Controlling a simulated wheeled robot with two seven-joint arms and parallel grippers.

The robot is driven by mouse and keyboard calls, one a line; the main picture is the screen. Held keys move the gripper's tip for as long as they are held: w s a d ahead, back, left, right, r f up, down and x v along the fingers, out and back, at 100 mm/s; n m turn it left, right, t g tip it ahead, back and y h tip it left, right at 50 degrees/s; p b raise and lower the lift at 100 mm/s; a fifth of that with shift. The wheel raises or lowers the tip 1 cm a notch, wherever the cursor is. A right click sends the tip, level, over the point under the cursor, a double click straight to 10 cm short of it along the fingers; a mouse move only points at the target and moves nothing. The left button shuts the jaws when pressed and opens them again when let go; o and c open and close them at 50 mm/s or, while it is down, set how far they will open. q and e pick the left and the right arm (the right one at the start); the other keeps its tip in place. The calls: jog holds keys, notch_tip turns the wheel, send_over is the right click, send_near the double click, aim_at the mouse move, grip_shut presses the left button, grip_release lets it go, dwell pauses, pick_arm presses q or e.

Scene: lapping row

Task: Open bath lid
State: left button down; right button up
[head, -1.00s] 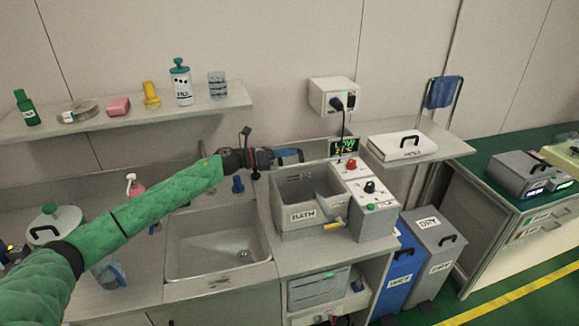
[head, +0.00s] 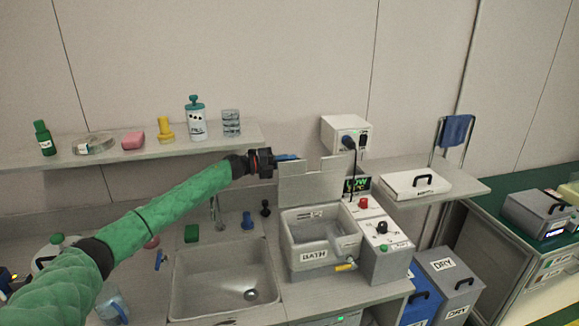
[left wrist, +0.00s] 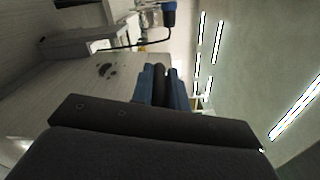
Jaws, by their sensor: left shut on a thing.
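The grey bath (head: 312,275) stands on the counter right of the sink, with its mouth uncovered. Its lid (head: 312,187) is a pale grey panel standing upright behind it, at the bath's back edge. My left gripper (head: 288,157) is at the lid's top left corner. In the left wrist view the blue fingers (left wrist: 161,88) are shut on a dark bar, which looks like the lid's handle (left wrist: 160,78); the grip is partly hidden in the head view. My right gripper is not in view.
A control box (head: 382,255) with knobs adjoins the bath. A wall box (head: 345,134) with a plug and hanging cable is close right of the lid. A shelf (head: 245,135) with bottles is left of it. The sink (head: 215,275) lies below my arm.

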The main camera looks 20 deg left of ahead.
pick_arm(q)
jog(key=shift+w+a+f+n, duration=0.25)
jog(key=shift+w+a+n, duration=0.1)
jog(key=shift+w+n, duration=0.1)
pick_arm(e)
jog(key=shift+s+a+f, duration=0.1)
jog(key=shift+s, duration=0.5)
